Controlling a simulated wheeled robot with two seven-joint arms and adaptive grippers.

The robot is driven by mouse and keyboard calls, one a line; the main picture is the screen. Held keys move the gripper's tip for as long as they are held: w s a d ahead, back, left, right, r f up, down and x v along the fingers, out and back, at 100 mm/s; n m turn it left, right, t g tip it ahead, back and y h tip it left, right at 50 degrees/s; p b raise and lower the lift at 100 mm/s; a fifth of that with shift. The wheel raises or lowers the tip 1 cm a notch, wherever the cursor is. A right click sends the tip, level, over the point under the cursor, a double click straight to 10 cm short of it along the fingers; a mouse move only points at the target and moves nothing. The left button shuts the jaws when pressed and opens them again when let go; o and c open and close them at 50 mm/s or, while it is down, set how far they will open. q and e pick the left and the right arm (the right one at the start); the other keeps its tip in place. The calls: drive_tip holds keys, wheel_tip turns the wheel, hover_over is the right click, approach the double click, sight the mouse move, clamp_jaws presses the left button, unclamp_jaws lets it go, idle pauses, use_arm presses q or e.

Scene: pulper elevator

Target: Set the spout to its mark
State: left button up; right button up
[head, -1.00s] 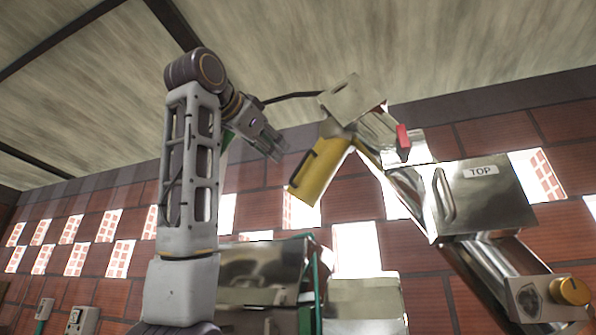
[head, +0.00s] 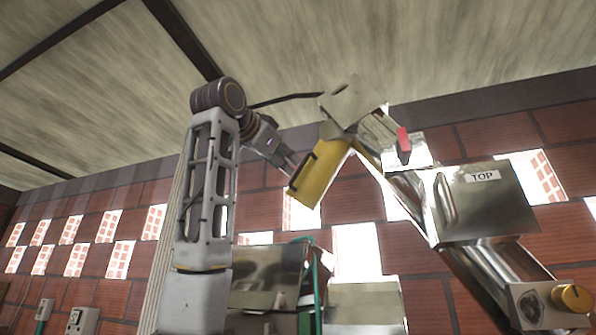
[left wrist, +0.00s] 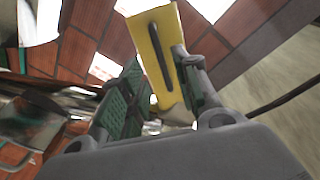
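The yellow spout (head: 322,178) hangs down and to the left from the metal head (head: 348,103) of the elevator. A dark bar handle (head: 301,171) runs along its left side. My left gripper (head: 288,170) is close to the handle, at the spout's left. In the left wrist view, the spout (left wrist: 171,30) and its handle (left wrist: 156,55) stand ahead. The green-padded fingers of my left gripper (left wrist: 157,75) are apart, with the handle appearing between them; I cannot tell if they touch it. No mark for the spout can be made out. My right gripper is not in view.
A red piece (head: 403,141) sits right of the elevator head. Metal machinery (head: 265,275) stands below the spout. A brick wall (head: 100,215) is behind.

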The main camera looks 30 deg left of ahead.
sight(297, 172)
use_arm(q)
drive_tip(key=w, duration=0.2)
drive_tip(key=w+p, duration=0.1)
drive_tip(key=w, duration=0.2)
drive_tip(key=w+a+p, duration=0.1)
drive_tip(key=w, duration=0.2)
drive_tip(key=shift+w, duration=0.1)
drive_tip(key=shift+c, duration=0.2)
clamp_jaws()
